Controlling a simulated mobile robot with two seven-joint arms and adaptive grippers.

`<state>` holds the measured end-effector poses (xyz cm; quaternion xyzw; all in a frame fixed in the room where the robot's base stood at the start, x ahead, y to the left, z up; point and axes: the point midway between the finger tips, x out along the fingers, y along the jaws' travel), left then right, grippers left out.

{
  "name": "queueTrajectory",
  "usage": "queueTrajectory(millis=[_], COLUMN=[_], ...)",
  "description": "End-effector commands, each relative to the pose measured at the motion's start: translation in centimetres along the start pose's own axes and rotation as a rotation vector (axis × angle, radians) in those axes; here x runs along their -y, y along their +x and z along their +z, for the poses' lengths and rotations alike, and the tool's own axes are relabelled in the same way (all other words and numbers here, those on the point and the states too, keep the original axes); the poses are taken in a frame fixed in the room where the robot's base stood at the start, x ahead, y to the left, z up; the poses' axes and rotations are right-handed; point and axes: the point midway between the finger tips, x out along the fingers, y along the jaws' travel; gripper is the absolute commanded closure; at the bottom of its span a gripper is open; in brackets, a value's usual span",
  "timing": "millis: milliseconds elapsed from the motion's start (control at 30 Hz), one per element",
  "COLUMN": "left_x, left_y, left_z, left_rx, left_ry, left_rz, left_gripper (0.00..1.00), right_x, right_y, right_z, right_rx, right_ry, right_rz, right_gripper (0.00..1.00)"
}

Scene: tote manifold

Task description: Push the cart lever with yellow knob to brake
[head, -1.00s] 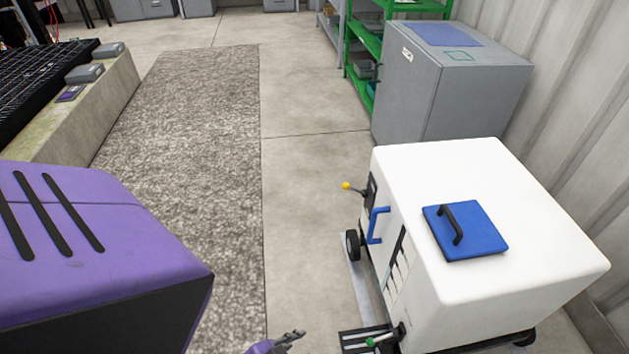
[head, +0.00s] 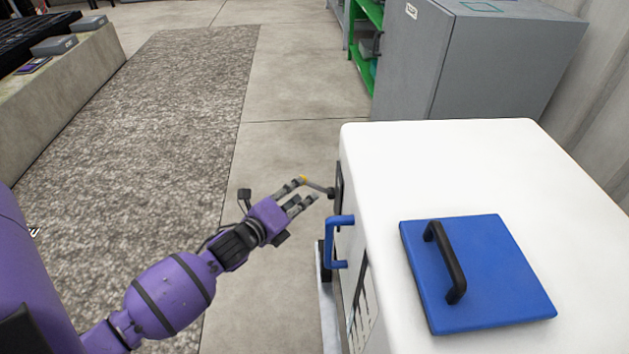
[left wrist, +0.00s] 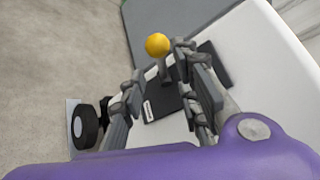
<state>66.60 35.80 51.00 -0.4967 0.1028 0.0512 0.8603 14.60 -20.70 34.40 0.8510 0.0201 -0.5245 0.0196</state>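The white cart (head: 440,160) stands at the right of the head view. Its lever (head: 318,187) sticks out to the left from a dark plate on the cart's side and ends in a yellow knob (head: 302,180). My left gripper (head: 306,191) is open beside the cart, with its fingertips at the lever's knob end. In the left wrist view the yellow knob (left wrist: 157,44) shows just beyond and between the spread fingertips (left wrist: 163,64). I cannot tell whether a finger touches the knob or lever. My right gripper is not in view.
A blue handle (head: 340,242) sticks out from the cart's side, close to my left gripper. A blue lid (head: 515,282) with a black handle lies on the cart's top. A grey cabinet (head: 500,70) stands behind. The floor (head: 285,150) left of the cart is clear.

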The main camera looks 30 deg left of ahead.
Motion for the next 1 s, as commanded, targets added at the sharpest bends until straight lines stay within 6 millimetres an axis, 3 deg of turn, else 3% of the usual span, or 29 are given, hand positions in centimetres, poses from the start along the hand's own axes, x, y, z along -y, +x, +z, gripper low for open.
queueTrajectory(millis=[167,633,1000], left_x=[0.0,-0.2,0.0], left_y=[0.5,7.1,7.7], left_z=[-0.1,-0.3,-0.2], left_rx=[-0.001,-0.002,-0.002], left_ry=[0.072,0.071,0.069], left_rz=[-0.003,0.0,-0.001], left_gripper=[0.7,0.7,0.7], right_x=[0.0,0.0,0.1], right_y=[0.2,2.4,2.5], right_z=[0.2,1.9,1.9], right_rx=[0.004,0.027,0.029], right_ry=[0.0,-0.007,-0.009], right_rz=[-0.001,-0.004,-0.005], right_gripper=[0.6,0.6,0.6])
